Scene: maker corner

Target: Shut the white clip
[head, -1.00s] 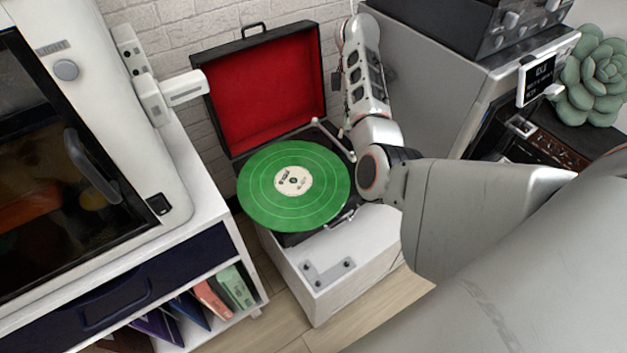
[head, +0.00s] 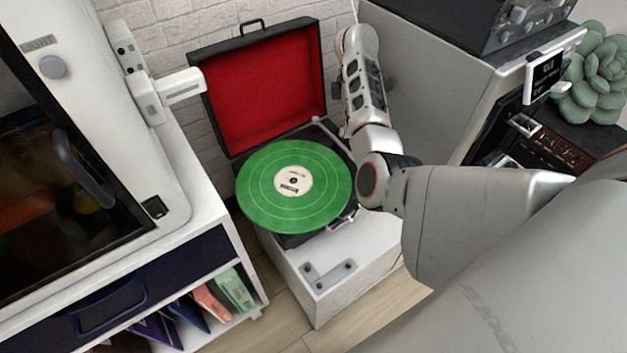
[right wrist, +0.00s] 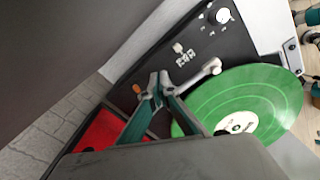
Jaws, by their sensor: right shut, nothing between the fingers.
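A small pale upright piece (right wrist: 179,48), which looks like the white clip, stands on the black deck of the record player in the right wrist view. Whether it is open or shut is too small to tell. A white tonearm (right wrist: 205,75) lies beside it, near the green record (right wrist: 250,103). My right gripper (right wrist: 159,80) is shut and empty over the deck, apart from the clip and to its lower left in that view. In the head view my right arm covers the deck's right side, hiding the clip and fingertips. My left gripper is not in view.
The record player's red-lined lid (head: 262,85) stands open behind the green record. A white stand (head: 350,255) bears the player. A white-framed machine (head: 165,190) is at left, and a grey cabinet (head: 425,65) rises close to my right arm.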

